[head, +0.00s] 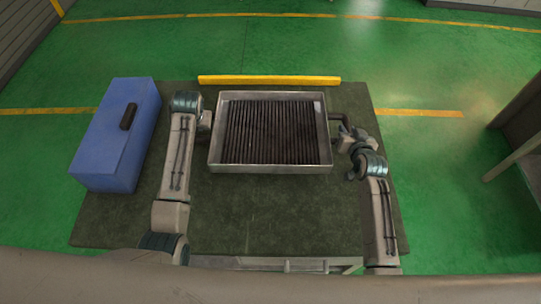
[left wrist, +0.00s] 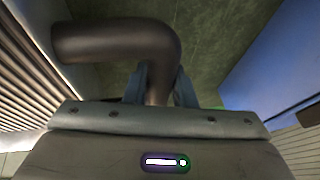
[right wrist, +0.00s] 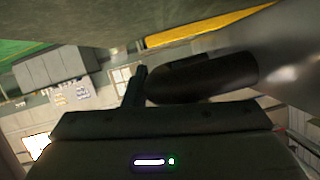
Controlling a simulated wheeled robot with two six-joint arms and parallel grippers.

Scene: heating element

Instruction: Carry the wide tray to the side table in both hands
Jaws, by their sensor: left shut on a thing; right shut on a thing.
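The wide tray (head: 270,169) is a shallow metal pan with dark ribbed rods inside, over the middle of the dark table (head: 280,215). I cannot tell whether it touches the tabletop. My left gripper (head: 206,122) is at its left side, partly hidden by my arm. In the left wrist view the fingers (left wrist: 160,88) are closed around a dark curved handle (left wrist: 115,40). My right gripper (head: 346,134) is at the right side, shut on the right handle (head: 339,116). The right wrist view shows this dark handle (right wrist: 205,78) beside one visible finger (right wrist: 135,85).
A blue box (head: 110,150) with a dark handle stands on the table's left side. A yellow bar (head: 270,80) runs along the far edge. Grey furniture (head: 522,140), partly cut off, stands at the right. Green floor between it and the table is clear.

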